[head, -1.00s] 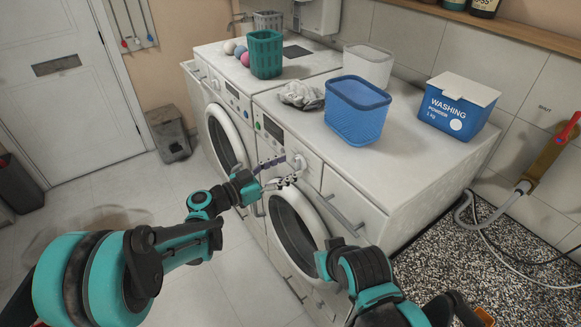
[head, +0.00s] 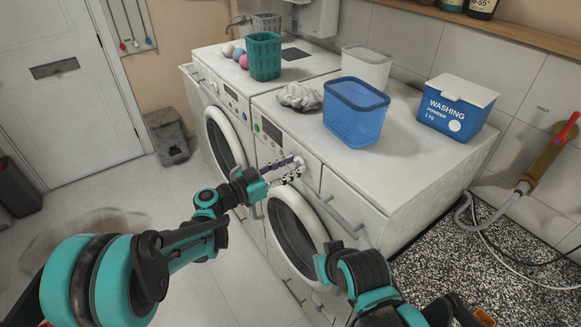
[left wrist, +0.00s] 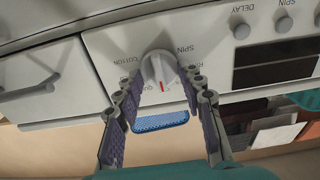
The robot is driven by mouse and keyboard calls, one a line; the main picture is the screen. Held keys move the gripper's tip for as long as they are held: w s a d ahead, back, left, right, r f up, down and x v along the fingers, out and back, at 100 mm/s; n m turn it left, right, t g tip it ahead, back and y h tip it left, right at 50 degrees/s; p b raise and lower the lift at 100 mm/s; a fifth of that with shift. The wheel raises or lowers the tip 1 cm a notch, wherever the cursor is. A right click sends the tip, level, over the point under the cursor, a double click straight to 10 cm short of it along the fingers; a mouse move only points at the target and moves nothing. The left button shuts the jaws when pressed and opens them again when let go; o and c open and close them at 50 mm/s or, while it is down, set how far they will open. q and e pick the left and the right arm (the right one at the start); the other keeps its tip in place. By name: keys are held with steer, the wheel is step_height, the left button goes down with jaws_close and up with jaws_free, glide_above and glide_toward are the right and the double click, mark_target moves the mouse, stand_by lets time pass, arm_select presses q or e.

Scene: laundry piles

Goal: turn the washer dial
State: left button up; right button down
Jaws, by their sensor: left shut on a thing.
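The washer dial (left wrist: 160,70) is a round white knob with a red mark, on the front panel of the nearer washer (head: 340,165). In the left wrist view, the red mark points toward the bottom of the picture. My left gripper (left wrist: 163,82) has its two fingers on either side of the dial, shut on it. In the head view, the left gripper (head: 290,169) reaches the panel from the left, and its fingers mostly hide the dial. My right arm shows at the lower right, but its fingers are not in view.
A drawer handle (head: 343,216) and the round door (head: 296,228) lie close to the left gripper. On top stand a blue basket (head: 356,112), a grey cloth (head: 299,96), a white basket (head: 367,67) and a washing powder box (head: 457,108). The floor at left is mostly clear.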

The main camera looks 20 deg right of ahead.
arm_select(q)
steer(key=shift+w+f+n+b, duration=0.15)
steer(key=shift+n+b, duration=0.1)
steer(key=shift+n, duration=3.6)
steer(key=shift+w+f+n+b, duration=0.1)
steer(key=shift+n+b, duration=0.15)
steer(key=shift+n, duration=3.6)
steer(key=o, duration=1.1)
steer(key=shift+a, duration=0.1)
